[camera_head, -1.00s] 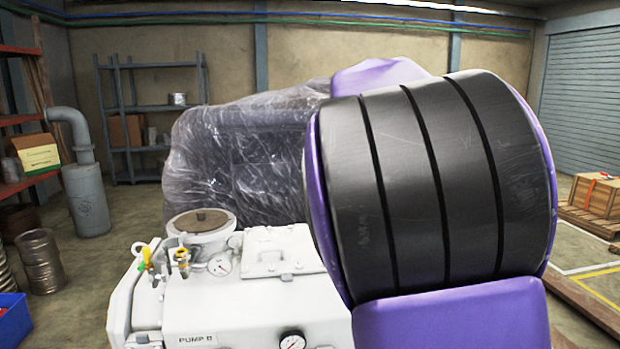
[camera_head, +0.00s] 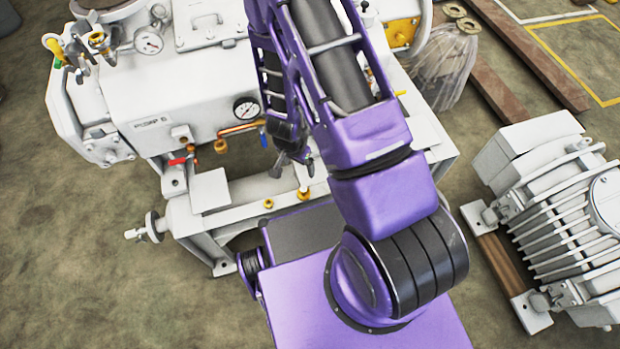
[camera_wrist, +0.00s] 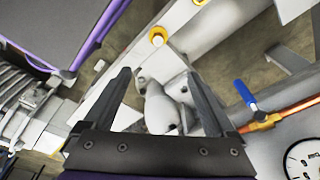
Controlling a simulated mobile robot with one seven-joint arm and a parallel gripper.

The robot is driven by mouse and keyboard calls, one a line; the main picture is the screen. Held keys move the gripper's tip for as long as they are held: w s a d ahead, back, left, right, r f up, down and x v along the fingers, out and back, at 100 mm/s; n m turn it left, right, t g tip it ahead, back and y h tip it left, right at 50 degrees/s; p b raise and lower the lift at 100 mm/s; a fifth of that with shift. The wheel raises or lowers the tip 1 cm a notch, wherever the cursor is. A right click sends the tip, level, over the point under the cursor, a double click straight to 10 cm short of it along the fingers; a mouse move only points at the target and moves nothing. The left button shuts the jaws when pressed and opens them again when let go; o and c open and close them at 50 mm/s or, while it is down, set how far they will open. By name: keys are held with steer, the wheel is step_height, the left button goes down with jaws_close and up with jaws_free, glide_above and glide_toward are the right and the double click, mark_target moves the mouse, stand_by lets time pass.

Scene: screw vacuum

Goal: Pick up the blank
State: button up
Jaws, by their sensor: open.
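A brown round disc (camera_head: 97,4) sits on the port on top of the white pump, cut off by the top edge of the head view. It may be the blank, but I cannot tell for sure. My gripper (camera_wrist: 157,75) is open with nothing between its fingertips. In the head view my gripper (camera_head: 290,166) hangs low at the pump's front, above the white base frame and well apart from the disc. Beyond the fingers in the wrist view are a rounded pale fitting (camera_wrist: 160,108) and a brass plug (camera_wrist: 158,37) on the frame.
The white pump (camera_head: 165,105) carries gauges, a red-handled valve (camera_head: 178,161) and copper piping (camera_head: 240,128). A blue valve handle (camera_wrist: 244,93) is right of my fingers. A finned grey machine (camera_head: 560,215) stands at right. The floor at left (camera_head: 60,240) is clear.

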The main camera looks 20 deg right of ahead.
steer(key=b, duration=0.2)
glide_above(304, 189)
steer(key=f, duration=1.1)
steer(key=shift+s+a+f, duration=0.2)
steer(key=shift+s+a, duration=0.1)
steer(key=shift+w+d+f+b, duration=0.2)
steer(key=shift+f+b, duration=0.1)
steer(key=shift+f, duration=1.25)
steer(key=shift+w+d+f+b, duration=0.15)
steer(key=shift+f+b, duration=0.1)
steer(key=shift+f, duration=1.3)
steer(key=shift+a, duration=0.1)
jaws_close()
steer(key=shift+r, duration=0.1)
